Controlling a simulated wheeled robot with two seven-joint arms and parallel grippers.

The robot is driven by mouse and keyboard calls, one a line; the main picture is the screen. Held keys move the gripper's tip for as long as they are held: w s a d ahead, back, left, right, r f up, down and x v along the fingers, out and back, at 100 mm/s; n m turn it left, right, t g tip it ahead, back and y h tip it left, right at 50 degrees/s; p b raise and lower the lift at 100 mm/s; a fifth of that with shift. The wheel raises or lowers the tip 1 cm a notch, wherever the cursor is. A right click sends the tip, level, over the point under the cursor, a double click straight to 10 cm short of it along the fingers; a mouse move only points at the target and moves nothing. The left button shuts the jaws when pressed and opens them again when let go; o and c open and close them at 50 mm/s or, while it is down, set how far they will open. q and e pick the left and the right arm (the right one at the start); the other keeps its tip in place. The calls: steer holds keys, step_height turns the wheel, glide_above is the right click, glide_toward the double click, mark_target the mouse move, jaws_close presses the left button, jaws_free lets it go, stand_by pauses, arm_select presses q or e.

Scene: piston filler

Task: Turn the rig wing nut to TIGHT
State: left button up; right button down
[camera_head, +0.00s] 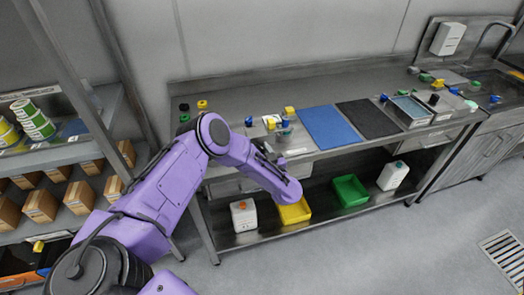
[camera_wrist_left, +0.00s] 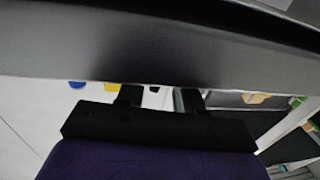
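My left arm is purple and reaches over the front edge of the steel bench (camera_head: 230,92) in the head view. My left gripper (camera_head: 266,150) is dark and small there, close to the bench front. In the left wrist view its two black fingers (camera_wrist_left: 160,98) stand apart with a gap between them; a grey band hides their tips. Just behind the gripper are a small clear piece with blue (camera_head: 283,126) and a yellow block (camera_head: 290,111). I cannot make out the wing nut or its marking. My right gripper is not in view.
A blue mat (camera_head: 326,127), a dark mat (camera_head: 368,118) and a metal tray (camera_head: 410,110) lie to the right on the bench. Below are a yellow bin (camera_head: 294,213), a green bin (camera_head: 350,190) and white jugs (camera_head: 244,214). A shelf with boxes (camera_head: 40,205) stands left.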

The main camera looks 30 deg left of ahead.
arm_select(q)
steer(key=c, duration=0.4)
steer(key=shift+r+m+t+h+p, duration=0.35)
steer(key=shift+m+t+h+p, duration=0.3)
steer(key=shift+t, duration=0.25)
steer(key=shift+c, duration=0.2)
steer(key=shift+s+a+m+t+h, duration=0.1)
steer(key=shift+m+t+h, duration=0.45)
steer(key=shift+m+t, duration=0.15)
steer(key=shift+a+f+m+t+h+p, duration=0.1)
steer(key=shift+f+m+t+h+p, duration=0.1)
steer(key=shift+m+t+h, duration=0.4)
steer(key=shift+f+m+t+h+p, duration=0.15)
steer(key=shift+m+t+h, duration=0.25)
steer(key=shift+h, duration=0.3)
steer(key=shift+s, duration=0.1)
steer(key=o, duration=1)
steer(key=shift+o, duration=0.2)
